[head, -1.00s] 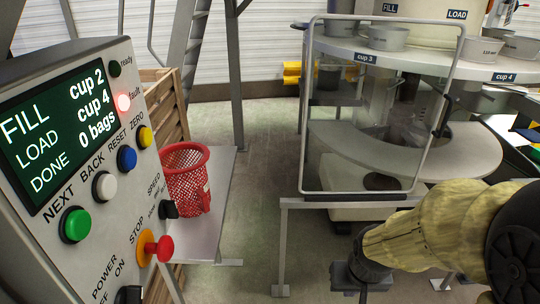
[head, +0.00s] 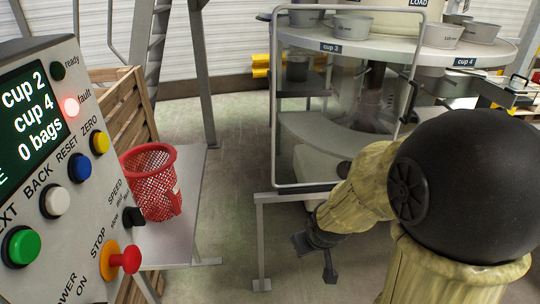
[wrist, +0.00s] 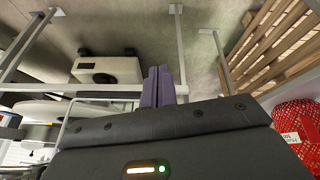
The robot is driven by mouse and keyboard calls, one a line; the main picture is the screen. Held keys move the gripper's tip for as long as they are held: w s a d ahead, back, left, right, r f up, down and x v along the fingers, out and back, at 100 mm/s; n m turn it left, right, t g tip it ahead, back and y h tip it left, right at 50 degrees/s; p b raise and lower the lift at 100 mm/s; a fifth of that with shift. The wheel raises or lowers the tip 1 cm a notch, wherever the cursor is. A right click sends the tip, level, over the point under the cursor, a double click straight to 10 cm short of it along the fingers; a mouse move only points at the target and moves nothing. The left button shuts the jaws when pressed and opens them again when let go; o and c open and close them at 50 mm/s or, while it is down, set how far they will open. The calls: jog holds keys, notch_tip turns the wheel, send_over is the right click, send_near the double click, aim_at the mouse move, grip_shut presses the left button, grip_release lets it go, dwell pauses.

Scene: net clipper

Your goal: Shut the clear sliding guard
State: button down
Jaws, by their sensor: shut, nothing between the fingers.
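The clear sliding guard (head: 274,110) is an upright clear pane in a light metal frame, in front of the round machine in the head view. A dark handle (head: 410,98) is on its right side. I cannot tell how far along its travel it stands. My gripper (head: 330,268) points down in the head view, low and in front of the guard's lower edge, apart from it. In the wrist view its two dark fingers (wrist: 158,82) are together and empty. My arm hides the guard's lower right part.
A metal support rail (head: 295,195) runs under the guard. At left are a control panel (head: 45,160) with a lit red fault lamp, and a red mesh basket (head: 150,185) on a side table (head: 195,200). Cups stand on the round table (head: 385,50). Floor between is clear.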

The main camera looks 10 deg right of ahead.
jog(key=w+a+r+n+t+y, duration=0.2)
jog(key=w+n+t, duration=0.4)
jog(key=w+n, duration=0.3)
jog(key=w+a+r+n+t+y, duration=0.2)
jog(key=w+a+n+t, duration=0.3)
jog(key=w+n, duration=0.5)
jog(key=w+t+y, duration=0.1)
jog(key=w, duration=0.4)
jog(key=shift+a+r+y+b, duration=0.2)
jog(key=shift+y+b, duration=0.2)
jog(key=shift+w, duration=0.25)
jog(key=w, duration=0.9)
jog(key=shift+d+p, duration=0.35)
jog(key=shift+p, duration=0.1)
jog(key=shift+w, duration=0.1)
jog(key=shift+d, duration=0.1)
